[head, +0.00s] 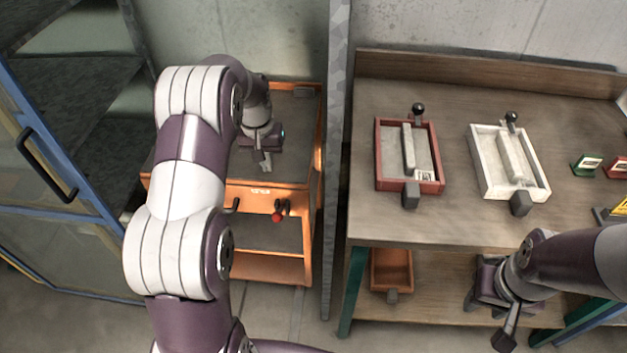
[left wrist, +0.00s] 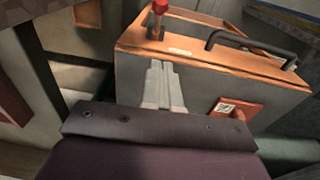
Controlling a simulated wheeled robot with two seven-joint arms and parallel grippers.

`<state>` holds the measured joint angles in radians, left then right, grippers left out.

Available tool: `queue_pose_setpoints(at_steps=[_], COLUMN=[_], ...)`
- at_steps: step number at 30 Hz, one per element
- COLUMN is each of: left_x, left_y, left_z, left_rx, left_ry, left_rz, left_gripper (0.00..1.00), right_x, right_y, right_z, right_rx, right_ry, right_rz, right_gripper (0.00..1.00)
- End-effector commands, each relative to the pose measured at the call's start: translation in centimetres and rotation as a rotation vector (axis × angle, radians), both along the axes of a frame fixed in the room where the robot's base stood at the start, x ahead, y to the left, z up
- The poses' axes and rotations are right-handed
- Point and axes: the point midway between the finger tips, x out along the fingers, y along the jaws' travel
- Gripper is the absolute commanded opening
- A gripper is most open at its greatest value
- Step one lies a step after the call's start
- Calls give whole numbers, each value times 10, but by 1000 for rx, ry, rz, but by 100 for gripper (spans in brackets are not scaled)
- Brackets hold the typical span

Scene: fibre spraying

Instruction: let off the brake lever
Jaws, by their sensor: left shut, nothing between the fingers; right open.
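The brake lever (head: 278,214), with a red knob, is on the front of an orange cart (head: 262,200) with a grey top. In the left wrist view the lever's red knob (left wrist: 160,6) stands at the top edge, beyond my fingertips. My left gripper (head: 265,165) is over the cart's grey top, behind the lever and apart from it. Its fingers (left wrist: 163,68) are together with nothing between them. My right gripper (head: 506,338) is open and empty in front of the workbench at the lower right, its fingers partly hidden.
A black handle (left wrist: 250,45) is on the cart beside the lever. A grey post (head: 335,170) stands between the cart and the wooden workbench (head: 400,228). The bench bears a red tray (head: 378,165) and a white tray (head: 478,165). A blue-framed cabinet (head: 60,175) is on the left.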

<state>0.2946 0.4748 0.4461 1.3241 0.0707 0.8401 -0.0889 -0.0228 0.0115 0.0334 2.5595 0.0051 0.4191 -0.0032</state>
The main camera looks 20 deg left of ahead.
Motion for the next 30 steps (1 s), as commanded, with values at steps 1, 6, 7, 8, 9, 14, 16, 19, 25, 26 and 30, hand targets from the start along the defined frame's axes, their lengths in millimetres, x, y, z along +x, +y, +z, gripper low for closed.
queue_pose_setpoints(at_steps=[1, 6, 7, 8, 9, 14, 16, 19, 25, 26, 30], left_x=[3, -2, -2, -2, -2, -2, -2, -2, 0, 1, -1], left_y=[1, -2, -2, -2, -2, -2, -3, -3, -5, -5, -8], left_z=[4, 5, 5, 5, 5, 2, -5, -23, -67, -74, -99], left_rx=[-1, -11, -11, -11, -11, -11, -11, -12, -11, -11, -11], left_ry=[-3, 21, 20, 20, 20, 20, 22, 24, 23, 23, 22], left_rz=[-3, -17, -17, -17, -17, -17, -17, -17, -17, -17, -18], left_gripper=[0, 0, 0, 0, 0, 0, 0, 0, 0, 0, 0], right_x=[0, 0, 0, 0, 0, 0, 0, 0, 0, 0, 0], right_y=[0, 0, 0, 0, 0, 0, 0, 0, 0, 0, 0], right_z=[0, 0, 0, 0, 0, 0, 1, 2, 6, 6, 10], right_rx=[0, 0, 0, 0, 0, 0, 0, 0, 0, 0, 0], right_ry=[0, 0, 0, 0, 0, 0, 0, 0, 0, 0, 0], right_rz=[0, 0, 0, 0, 0, 0, 0, 0, 0, 0, 0], right_gripper=[43, 43, 43, 43, 43, 43, 43, 43, 43, 43, 43])
